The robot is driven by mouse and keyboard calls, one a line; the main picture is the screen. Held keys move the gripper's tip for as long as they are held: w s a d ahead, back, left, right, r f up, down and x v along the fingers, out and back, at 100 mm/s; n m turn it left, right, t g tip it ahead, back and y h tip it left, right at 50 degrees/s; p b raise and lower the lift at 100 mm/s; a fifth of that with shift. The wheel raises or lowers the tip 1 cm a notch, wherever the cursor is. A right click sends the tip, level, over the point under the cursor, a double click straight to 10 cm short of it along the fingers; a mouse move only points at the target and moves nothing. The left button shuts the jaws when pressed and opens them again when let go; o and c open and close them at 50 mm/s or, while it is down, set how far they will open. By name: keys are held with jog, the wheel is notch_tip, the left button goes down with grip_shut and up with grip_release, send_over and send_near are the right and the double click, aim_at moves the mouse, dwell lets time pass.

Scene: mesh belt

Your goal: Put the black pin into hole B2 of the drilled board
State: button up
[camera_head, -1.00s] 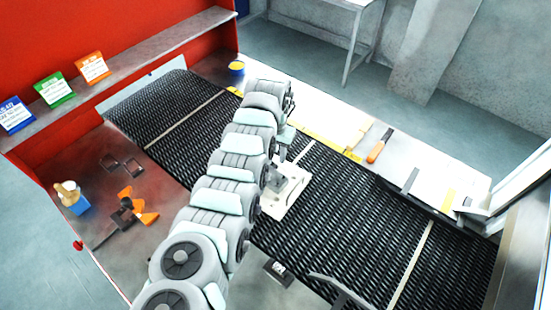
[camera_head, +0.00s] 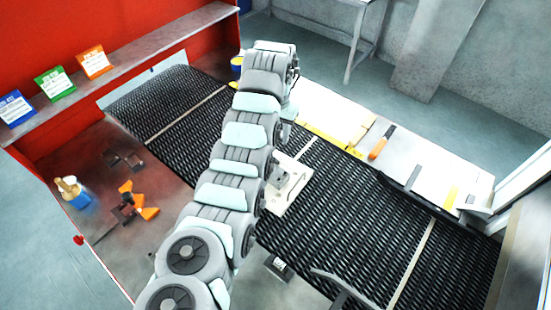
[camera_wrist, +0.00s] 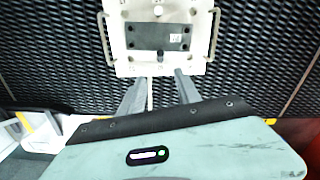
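The board is a pale plate (camera_wrist: 160,68) with a handle on each side and a dark grey panel (camera_wrist: 158,37) in its middle. It lies on the belt, and my arm partly covers it in the head view (camera_head: 292,203). The panel shows several small dark spots and a small white label; I cannot tell which hole is which. In the head view my arm hides the fingers.
The black mesh belt (camera_head: 370,225) surrounds the board, crossed by pale strips. An orange and black item (camera_head: 130,203) and a blue cup (camera_head: 75,193) stand on the near left table. Colored cards line the shelf.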

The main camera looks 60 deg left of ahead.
jog(key=shift+w, duration=0.1)
jog(key=m+y+p, duration=0.1)
jog(key=m+p, duration=0.2)
jog(key=m, duration=0.2)
send_over(278, 160)
notch_tip(278, 160, down, 7)
jog(key=shift+d+f, duration=0.2)
jog(key=shift+f, duration=1.85)
jog(key=shift+s+a+f, duration=0.1)
jog(key=shift+s+f, duration=0.2)
jog(key=shift+f, duration=0.4)
